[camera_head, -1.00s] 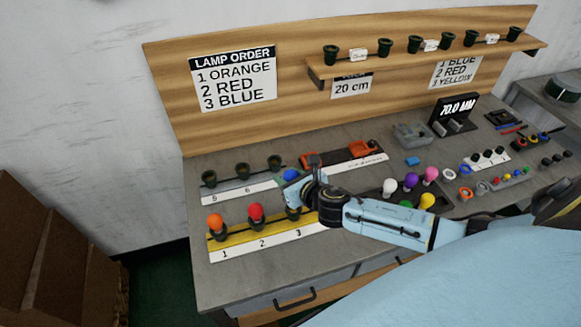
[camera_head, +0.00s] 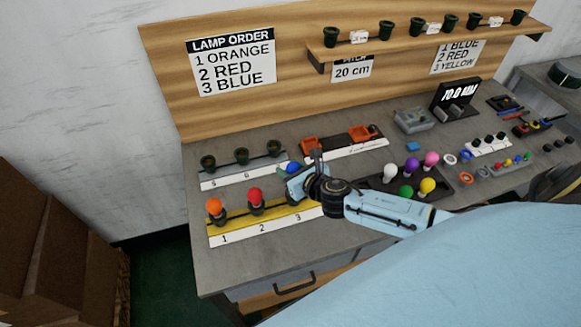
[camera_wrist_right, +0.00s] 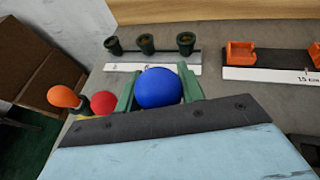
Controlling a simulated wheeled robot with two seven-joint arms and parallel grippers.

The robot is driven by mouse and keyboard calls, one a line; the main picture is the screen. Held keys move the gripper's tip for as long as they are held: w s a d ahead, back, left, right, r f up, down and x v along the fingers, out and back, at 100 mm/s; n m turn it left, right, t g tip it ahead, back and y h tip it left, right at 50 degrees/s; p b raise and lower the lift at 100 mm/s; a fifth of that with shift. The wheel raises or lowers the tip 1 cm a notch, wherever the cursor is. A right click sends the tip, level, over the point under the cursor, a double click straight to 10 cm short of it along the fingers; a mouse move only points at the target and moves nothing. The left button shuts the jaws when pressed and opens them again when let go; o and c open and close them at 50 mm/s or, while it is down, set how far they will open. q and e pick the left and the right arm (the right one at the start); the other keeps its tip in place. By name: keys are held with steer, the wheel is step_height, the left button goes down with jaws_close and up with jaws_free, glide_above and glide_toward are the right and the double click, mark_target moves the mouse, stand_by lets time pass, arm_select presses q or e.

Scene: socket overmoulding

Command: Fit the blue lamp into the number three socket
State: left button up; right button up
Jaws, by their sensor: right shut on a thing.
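The blue lamp (camera_head: 293,168) is held in my right gripper (camera_head: 294,178), above the yellow strip (camera_head: 275,217) with the numbers 1, 2 and 3. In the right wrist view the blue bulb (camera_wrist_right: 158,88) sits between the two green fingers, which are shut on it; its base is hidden. The orange lamp (camera_head: 214,206) stands in socket one and the red lamp (camera_head: 255,195) in socket two. The number three socket is mostly hidden behind my right gripper. Whether the lamp touches it cannot be told. My left gripper is not in view.
Several empty dark sockets (camera_head: 241,156) stand behind on a white-labelled strip. Orange holders (camera_head: 359,133) are farther right. A tray of loose lamps (camera_head: 440,193) lies right of my gripper. A sign (camera_head: 231,68) lists orange, red, blue. Bare grey table lies at the front.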

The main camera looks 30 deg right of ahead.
steer(key=shift+f+b, duration=1.25)
steer(key=shift+f, duration=0.55)
steer(key=shift+p, duration=0.35)
steer(key=shift+f+b, duration=1.2)
steer(key=shift+f, duration=0.1)
steer(key=o, duration=1)
steer(key=shift+r, duration=0.1)
steer(key=shift+o, duration=0.2)
steer(key=a+p+v, duration=0.1)
steer(key=v, duration=1.2)
steer(key=shift+s+d, duration=0.2)
steer(key=shift+d, duration=0.25)
